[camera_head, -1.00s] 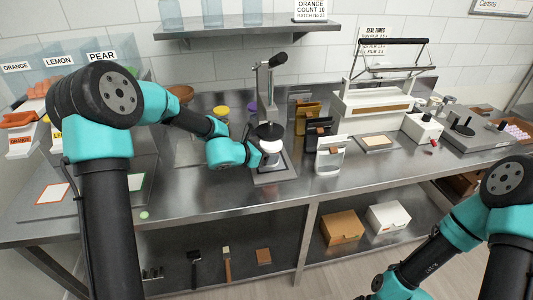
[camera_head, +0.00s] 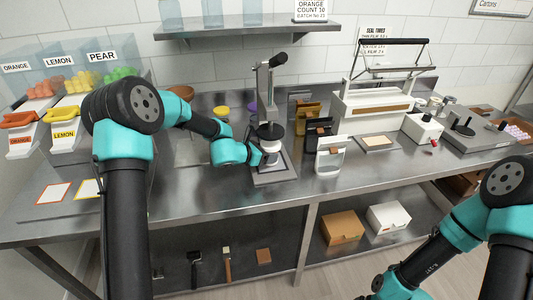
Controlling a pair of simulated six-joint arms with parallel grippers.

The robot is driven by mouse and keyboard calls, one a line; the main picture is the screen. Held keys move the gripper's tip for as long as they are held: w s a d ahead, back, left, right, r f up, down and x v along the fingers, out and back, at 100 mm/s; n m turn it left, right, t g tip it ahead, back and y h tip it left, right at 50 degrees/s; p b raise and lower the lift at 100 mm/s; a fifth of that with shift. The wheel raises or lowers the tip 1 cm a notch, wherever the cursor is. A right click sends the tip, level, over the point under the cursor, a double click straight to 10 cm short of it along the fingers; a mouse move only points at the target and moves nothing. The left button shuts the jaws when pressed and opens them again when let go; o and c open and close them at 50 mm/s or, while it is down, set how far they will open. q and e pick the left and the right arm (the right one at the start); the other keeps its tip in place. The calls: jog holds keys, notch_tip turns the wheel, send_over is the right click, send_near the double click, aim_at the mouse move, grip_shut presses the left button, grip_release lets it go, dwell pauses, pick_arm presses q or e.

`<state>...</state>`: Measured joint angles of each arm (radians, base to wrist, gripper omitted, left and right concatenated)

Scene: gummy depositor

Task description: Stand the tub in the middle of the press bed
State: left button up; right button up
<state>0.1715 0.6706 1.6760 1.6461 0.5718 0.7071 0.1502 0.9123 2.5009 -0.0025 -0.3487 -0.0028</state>
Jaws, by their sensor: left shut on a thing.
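The white tub (camera_head: 271,146) is at the press, under its dark round plate (camera_head: 270,130). My left gripper (camera_head: 265,156) is shut on the tub from the left side and hides part of it. The tub looks upright over the flat grey press bed (camera_head: 280,179). I cannot tell whether its base touches the bed. The press (camera_head: 264,85) has a tall column with a dark-gripped lever at the top. My right arm is at the lower right, with its gripper out of view.
Several upright pouches in holders (camera_head: 331,158) stand just right of the press. A white sealer (camera_head: 380,105) is farther right. Yellow (camera_head: 221,112) and purple round items stand behind my left arm. The counter front (camera_head: 215,190) is clear.

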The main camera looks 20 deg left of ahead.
pick_arm(q)
jog(key=shift+f, duration=0.2)
jog(key=o, duration=1.2)
jog(key=shift+o, duration=0.2)
jog(key=shift+r, duration=0.1)
jog(key=shift+s+a+r, duration=0.1)
jog(key=shift+r, duration=0.05)
jog(key=v, duration=1.1)
jog(key=shift+s+a+r, duration=0.15)
jog(key=shift+s, duration=0.15)
